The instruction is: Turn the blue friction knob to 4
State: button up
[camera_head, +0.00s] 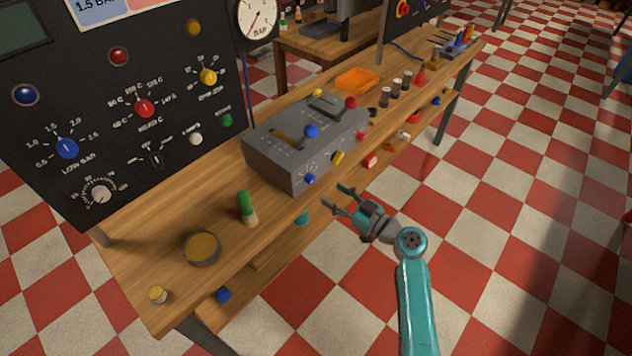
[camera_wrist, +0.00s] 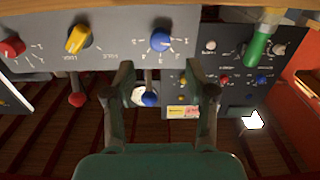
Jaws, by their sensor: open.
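A blue knob (camera_head: 309,179) with a printed scale around it sits low on the front face of a grey lever box (camera_head: 268,167) on the bench. It also shows in the wrist view (camera_wrist: 160,40), where the picture is upside down. Its scale marks are small and I cannot tell its setting. My gripper (camera_head: 334,195) is in front of the bench edge, to the right of the blue knob and apart from it. In the wrist view its open, empty fingers (camera_wrist: 163,82) stand either side of the knob's line, short of it.
A yellow knob (camera_head: 337,157) and a red knob (camera_head: 361,136) share the box's front face. Levers with blue (camera_head: 311,131) and red (camera_head: 351,102) balls rise from its top. Floor to the right is free.

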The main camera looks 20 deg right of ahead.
aim_at(313, 180)
jog(key=x, duration=0.7)
jog(key=shift+w+a, duration=0.15)
jog(key=shift+w, duration=0.1)
grip_shut()
